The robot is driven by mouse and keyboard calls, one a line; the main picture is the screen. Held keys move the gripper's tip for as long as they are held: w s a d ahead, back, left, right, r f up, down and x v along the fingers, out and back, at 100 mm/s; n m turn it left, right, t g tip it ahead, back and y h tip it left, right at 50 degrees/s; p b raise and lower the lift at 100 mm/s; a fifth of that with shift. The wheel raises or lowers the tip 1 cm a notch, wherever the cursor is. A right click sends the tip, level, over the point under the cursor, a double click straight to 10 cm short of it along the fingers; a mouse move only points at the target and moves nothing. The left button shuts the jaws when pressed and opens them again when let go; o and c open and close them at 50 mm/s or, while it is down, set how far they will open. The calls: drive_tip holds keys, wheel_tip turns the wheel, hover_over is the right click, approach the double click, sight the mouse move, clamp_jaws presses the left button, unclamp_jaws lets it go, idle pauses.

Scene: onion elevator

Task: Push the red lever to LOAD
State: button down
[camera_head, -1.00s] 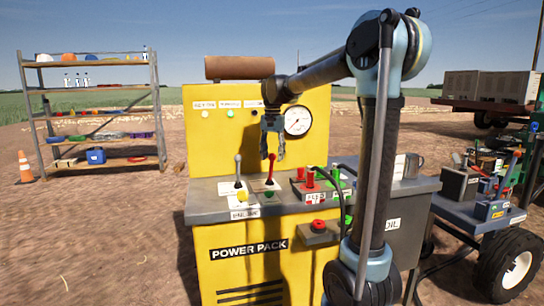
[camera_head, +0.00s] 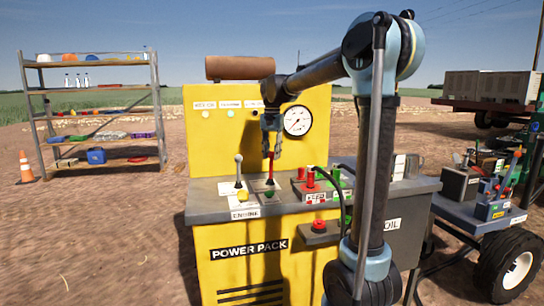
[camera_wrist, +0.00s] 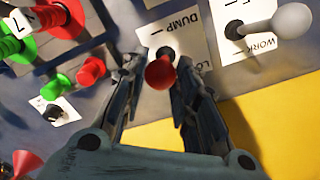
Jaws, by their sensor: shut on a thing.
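The red lever (camera_head: 270,172) stands on the top of the yellow power pack (camera_head: 240,240). My gripper (camera_head: 271,152) comes down over it from above, its fingers shut on the lever's upper part. In the wrist view the red lever knob (camera_wrist: 160,72) sits between the two fingertips (camera_wrist: 158,80). The white label plate (camera_wrist: 180,30) under the lever reads DUMP; a second word starting "LO" is partly covered by a finger. The lever's exact tilt is hard to tell.
A grey-knobbed lever (camera_head: 238,168) with a work label stands close beside the red one. Red and green hydraulic couplings (camera_head: 310,175) sit on the other side. A red button (camera_head: 318,226) juts out at the front. A gauge (camera_head: 298,121) is on the yellow back panel.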

drive_tip(key=w+a+f, duration=0.1)
drive_tip(key=w+a, duration=0.1)
drive_tip(key=w, duration=0.6)
drive_tip(key=shift+w+a, duration=0.2)
drive_tip(key=shift+w, duration=0.2)
drive_tip(key=shift+a, duration=0.1)
drive_tip(key=c, duration=1.5)
unclamp_jaws()
drive_tip(key=shift+c, duration=0.2)
drive_tip(key=shift+o, duration=1.3)
drive_tip(key=shift+a+f, duration=0.1)
drive_tip(key=shift+a, duration=0.15)
drive_tip(key=shift+d, duration=0.15)
drive_tip(key=shift+s+d, duration=0.1)
